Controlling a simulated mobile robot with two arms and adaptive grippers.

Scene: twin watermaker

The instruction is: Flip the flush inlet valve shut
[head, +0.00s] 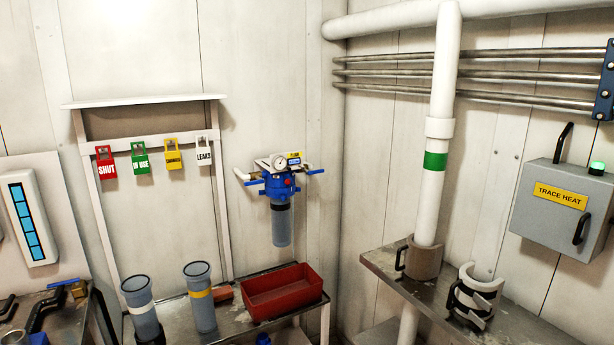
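A blue filter head (279,184) with a round gauge (280,162) and a small yellow label (294,158) is mounted on the wall near the corner. A clear bluish bowl (281,225) hangs below it. A blue lever (316,172) sticks out level on its right side, and another blue lever (254,183) shows on its left, beside a white pipe end (241,174). The label is too small to read, so I cannot tell which lever is the flush inlet valve. Neither of my grippers is in view.
A red tray (283,307) and two clear cylinders (201,316) stand on the bench below. Coloured tags (140,160) hang on a rack at left. A grey TRACE HEAT box (562,210) and a white vertical pipe (437,130) are at right. Another blue handle (64,283) shows lower left.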

